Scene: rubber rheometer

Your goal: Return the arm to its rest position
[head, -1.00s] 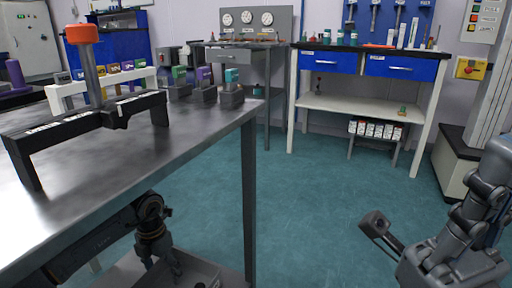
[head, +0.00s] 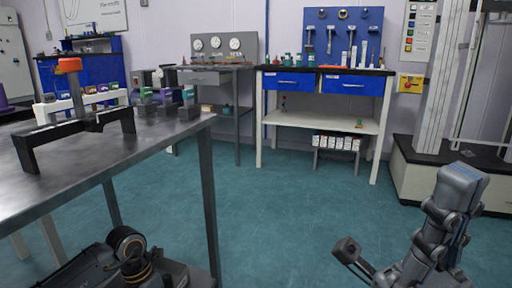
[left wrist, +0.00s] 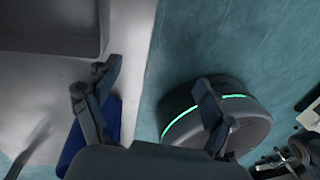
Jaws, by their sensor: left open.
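My left arm shows at the bottom left of the head view, beside and below the steel table (head: 90,165); its fingers are not clear there. In the left wrist view my left gripper (left wrist: 158,85) has its two fingers spread, with nothing between them but a pale surface edge and floor. My right gripper (head: 403,215) is at the bottom right of the head view, over open floor. Its two fingers stand well apart and hold nothing.
A black stand (head: 75,130) with an orange-topped post stands on the steel table, with coloured blocks behind. A workbench (head: 320,118) with blue drawers is at the back, a tall machine at right. Teal floor (head: 270,215) between is clear. A round base with a green light (left wrist: 215,112) lies below.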

